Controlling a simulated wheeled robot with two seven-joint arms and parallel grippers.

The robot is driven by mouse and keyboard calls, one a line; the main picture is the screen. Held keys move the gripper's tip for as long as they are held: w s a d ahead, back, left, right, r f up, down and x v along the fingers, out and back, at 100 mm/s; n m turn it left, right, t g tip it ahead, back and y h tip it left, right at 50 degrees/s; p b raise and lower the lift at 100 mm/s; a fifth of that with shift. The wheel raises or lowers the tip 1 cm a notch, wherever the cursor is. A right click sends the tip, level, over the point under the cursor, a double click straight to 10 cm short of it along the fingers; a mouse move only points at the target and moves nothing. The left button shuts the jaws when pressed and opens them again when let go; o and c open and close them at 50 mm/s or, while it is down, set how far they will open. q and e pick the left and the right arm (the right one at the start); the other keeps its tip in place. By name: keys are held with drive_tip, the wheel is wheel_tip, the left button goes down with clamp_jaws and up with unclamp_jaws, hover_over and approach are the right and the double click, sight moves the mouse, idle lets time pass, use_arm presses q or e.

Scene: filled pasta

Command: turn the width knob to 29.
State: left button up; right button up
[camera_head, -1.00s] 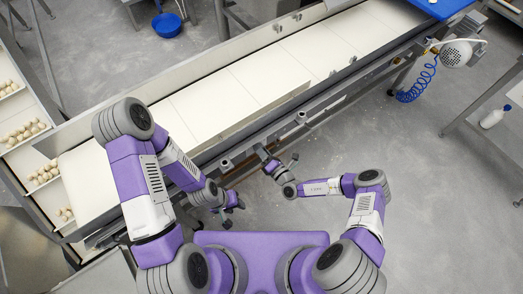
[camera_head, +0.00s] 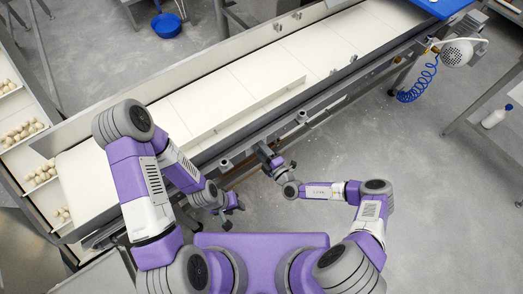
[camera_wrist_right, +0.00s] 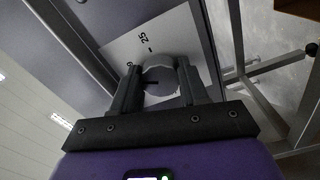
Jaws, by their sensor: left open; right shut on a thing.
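The width knob (camera_wrist_right: 162,76) is a round, pale grey knob with a dark mark on its face, seen in the right wrist view. Behind it is a light scale plate (camera_wrist_right: 176,38) with a printed 25 and tick marks; other numbers are hard to read or covered. My right gripper (camera_wrist_right: 158,84) is shut on the knob, one finger on each side. In the head view my right gripper (camera_head: 274,161) is at the conveyor's near side, and the knob is too small to make out there. My left gripper (camera_head: 229,208) is open and empty, lower and to the left, apart from the conveyor.
The long conveyor (camera_head: 232,92) with a pale belt runs diagonally past my arms. Trays of filled pasta (camera_head: 24,133) are at the left. A motor with a coiled blue hose (camera_head: 415,90) is at the right.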

drive_tip(key=shift+m, duration=0.4)
drive_tip(key=o, duration=1.1)
drive_tip(key=shift+c, duration=0.2)
drive_tip(key=shift+s, duration=0.1)
drive_tip(key=p+v, duration=0.1)
drive_tip(key=v, duration=0.6)
drive_tip(key=shift+s+p, duration=0.15)
drive_tip(key=shift+p, duration=0.15)
drive_tip(key=shift+d, duration=0.1)
